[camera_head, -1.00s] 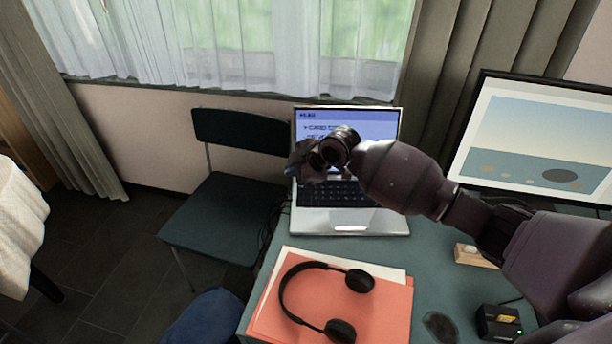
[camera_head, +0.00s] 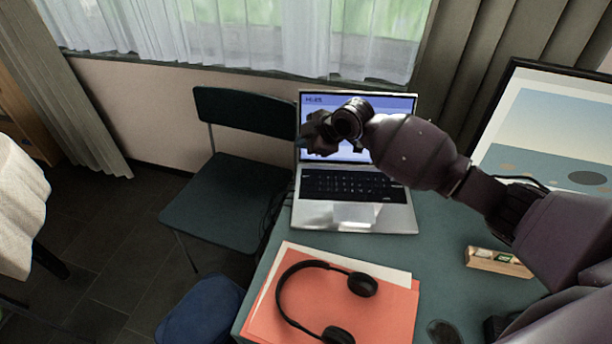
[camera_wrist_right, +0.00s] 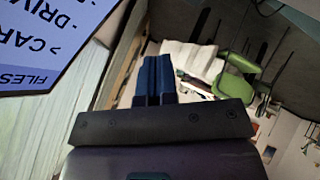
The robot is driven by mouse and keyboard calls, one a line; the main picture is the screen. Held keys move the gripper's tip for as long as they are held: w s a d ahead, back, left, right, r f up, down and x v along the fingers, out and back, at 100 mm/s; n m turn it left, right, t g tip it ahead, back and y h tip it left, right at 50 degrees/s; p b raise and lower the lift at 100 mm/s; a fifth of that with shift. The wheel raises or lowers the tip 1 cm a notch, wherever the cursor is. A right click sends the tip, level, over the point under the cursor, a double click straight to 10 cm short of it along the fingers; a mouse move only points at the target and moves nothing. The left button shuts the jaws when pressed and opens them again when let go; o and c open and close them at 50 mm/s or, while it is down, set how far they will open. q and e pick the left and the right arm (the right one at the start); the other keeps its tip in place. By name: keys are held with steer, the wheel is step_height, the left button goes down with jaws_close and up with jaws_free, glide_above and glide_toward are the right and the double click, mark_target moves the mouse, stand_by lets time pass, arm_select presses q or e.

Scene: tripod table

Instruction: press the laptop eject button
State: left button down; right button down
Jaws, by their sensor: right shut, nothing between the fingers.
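An open silver laptop (camera_head: 312,212) stands on the teal desk in the head view, with a dark keyboard and a lit blue-white screen (camera_head: 384,104). I cannot make out an eject button. My right gripper (camera_head: 303,143) is in front of the left part of the screen, above the keyboard, and hides part of the screen. In the right wrist view its blue fingers (camera_wrist_right: 154,72) are together with nothing between them, and the laptop screen (camera_wrist_right: 45,40) shows close by at the upper left, with a files menu. My left gripper is not in view.
Black headphones (camera_head: 283,304) lie on orange and white papers (camera_head: 385,312) at the desk's front. A small wooden block (camera_head: 497,263) is on the right, near a large monitor (camera_head: 545,120). A teal chair (camera_head: 225,205) stands left of the desk.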

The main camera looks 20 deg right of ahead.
mark_target(306, 178)
step_height(306, 178, down, 8)
steer(key=b, duration=0.4)
steer(key=shift+f, duration=0.4)
stand_by(1.0)
stand_by(0.7)
